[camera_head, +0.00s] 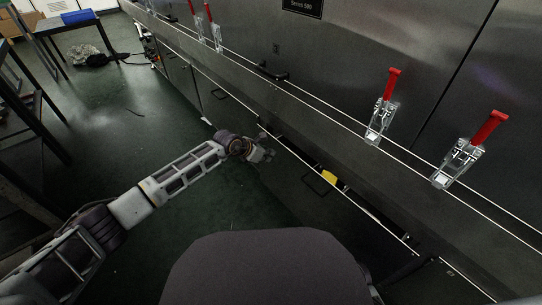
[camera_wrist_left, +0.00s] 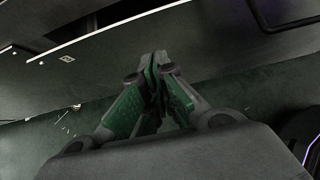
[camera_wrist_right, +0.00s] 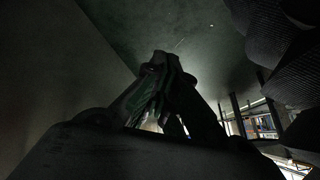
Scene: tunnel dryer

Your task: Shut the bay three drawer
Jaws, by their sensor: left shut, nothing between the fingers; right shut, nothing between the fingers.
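A dark drawer front (camera_head: 299,187) with a black bar handle (camera_head: 317,186) is low on the dryer's side in the head view. A gap shows along its top edge with a yellow item (camera_head: 329,177) in it, so it appears to stand partly open. No bay number is readable. My left gripper (camera_head: 267,155) is shut and empty near the far end of this drawer; I cannot tell whether it touches. In the left wrist view its fingers (camera_wrist_left: 158,68) are together before a dark panel (camera_wrist_left: 120,52). My right gripper (camera_wrist_right: 162,62) is shut and empty, seen only in the right wrist view.
The steel dryer wall (camera_head: 330,45) runs along the right, with red-handled clamps (camera_head: 383,108) on its ledge. Further closed-looking fronts lie beyond along the same side. The green floor (camera_head: 125,135) to the left is mostly open. A table (camera_head: 72,22) stands at the far left.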

